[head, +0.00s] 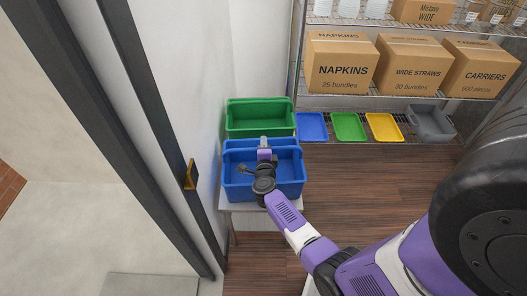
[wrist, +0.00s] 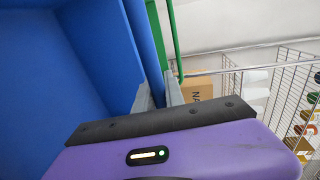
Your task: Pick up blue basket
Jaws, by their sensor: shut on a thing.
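The blue basket (head: 288,190) sits upright on a small light table at the wall, in front of a green basket. In the wrist view its blue wall (wrist: 95,50) fills the left side. My gripper (head: 264,143) reaches over the basket to its far side. In the wrist view the grey fingers of my gripper (wrist: 159,92) are closed on the blue basket's rim, one on each side. The fingertips' lower ends are hidden.
The green basket (head: 259,106) stands close behind. The light table (head: 233,208) is beside a white wall and door frame. Shelving to the right holds cardboard boxes (head: 340,64) above and coloured trays (head: 349,126) below. Wooden floor to the right is clear.

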